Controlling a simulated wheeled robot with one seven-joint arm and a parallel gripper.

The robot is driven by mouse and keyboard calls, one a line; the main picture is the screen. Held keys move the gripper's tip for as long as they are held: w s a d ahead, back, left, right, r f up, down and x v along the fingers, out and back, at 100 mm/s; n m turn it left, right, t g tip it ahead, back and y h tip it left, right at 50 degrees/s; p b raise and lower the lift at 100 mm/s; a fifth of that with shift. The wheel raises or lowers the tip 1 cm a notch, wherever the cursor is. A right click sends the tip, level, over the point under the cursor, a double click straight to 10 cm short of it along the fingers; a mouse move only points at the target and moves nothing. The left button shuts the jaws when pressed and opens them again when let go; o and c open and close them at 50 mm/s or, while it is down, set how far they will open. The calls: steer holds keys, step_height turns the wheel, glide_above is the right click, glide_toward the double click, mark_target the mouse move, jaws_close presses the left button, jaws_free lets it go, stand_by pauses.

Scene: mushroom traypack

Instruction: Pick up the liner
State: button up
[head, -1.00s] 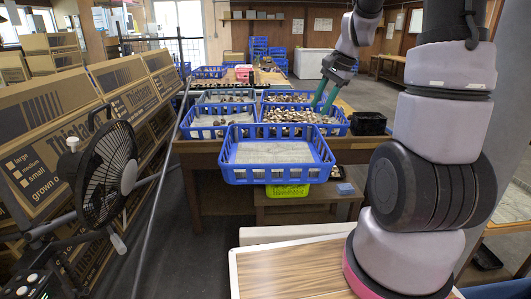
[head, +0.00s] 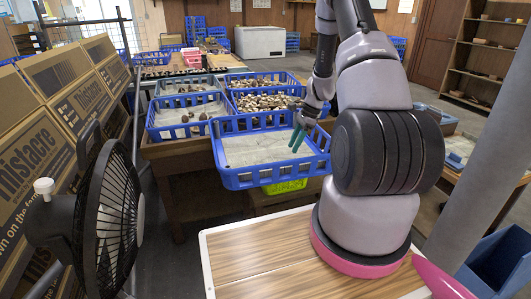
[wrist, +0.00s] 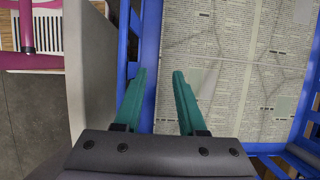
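The liner is a grey printed paper sheet (head: 252,151) lying flat in the bottom of the front blue crate (head: 243,179). The wrist view shows the liner (wrist: 232,72) filling the right side, creased and covered in print. My gripper (head: 298,139) has teal fingers pointing down over the right part of this crate. In the wrist view my gripper (wrist: 160,74) is open, with nothing between the fingertips. The left finger is over the crate's blue side wall (wrist: 148,50) and the right finger is over the liner. I cannot tell the fingertips' exact height above it.
Blue crates with mushrooms (head: 262,102) stand on the table behind. A black fan (head: 105,222) and stacked cardboard boxes (head: 60,85) line the left. A lime-green crate (head: 285,186) sits below the front crate.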

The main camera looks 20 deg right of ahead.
steer(key=x, duration=0.5)
steer(key=shift+a+f, duration=0.1)
steer(key=shift+f, duration=0.1)
steer(key=shift+a+x, duration=0.15)
steer(key=shift+x, duration=1.15)
steer(key=shift+a+x, duration=0.2)
steer(key=shift+x, duration=1.1)
steer(key=shift+r, duration=0.2)
jaws_close()
